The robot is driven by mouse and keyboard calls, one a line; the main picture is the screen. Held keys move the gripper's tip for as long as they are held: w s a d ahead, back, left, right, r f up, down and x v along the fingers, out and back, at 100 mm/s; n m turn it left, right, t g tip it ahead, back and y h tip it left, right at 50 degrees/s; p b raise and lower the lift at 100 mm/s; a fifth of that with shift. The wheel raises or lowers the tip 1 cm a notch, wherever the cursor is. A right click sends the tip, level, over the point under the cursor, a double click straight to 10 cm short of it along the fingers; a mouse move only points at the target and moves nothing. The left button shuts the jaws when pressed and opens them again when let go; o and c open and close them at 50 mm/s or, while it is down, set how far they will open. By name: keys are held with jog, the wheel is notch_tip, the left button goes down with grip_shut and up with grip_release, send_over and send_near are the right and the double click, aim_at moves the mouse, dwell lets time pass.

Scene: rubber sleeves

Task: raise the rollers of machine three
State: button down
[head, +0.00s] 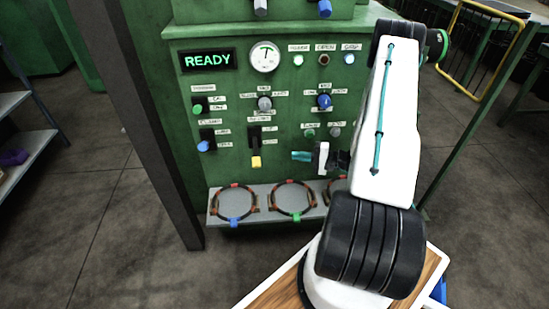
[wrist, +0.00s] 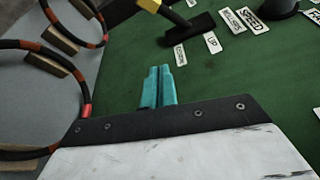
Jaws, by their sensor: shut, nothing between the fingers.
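My gripper (head: 302,156) is shut and empty, its teal fingers side by side in front of the green machine panel (head: 290,95). The fingers also show in the wrist view (wrist: 159,86). A lever with a yellow handle (head: 256,162) sits on the panel, left of and apart from the fingers, its handle hanging low. The wrist view shows this yellow handle (wrist: 175,16) at the top, its black slot plate (wrist: 188,38) beside a label reading UP (wrist: 212,42). The panel display (head: 208,61) reads READY. I cannot make out rollers or a machine number.
Below, a grey shelf (head: 263,213) carries ringed sleeves (head: 234,201). A dark post (head: 150,110) stands at left.

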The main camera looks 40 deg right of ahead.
aim_at(256, 152)
jog(key=x, duration=0.9)
jog(key=shift+w+a, duration=0.1)
jog(key=shift+a, duration=0.1)
jog(key=a, duration=0.4)
jog(key=shift+s+r, duration=0.4)
jog(key=shift+d, duration=0.15)
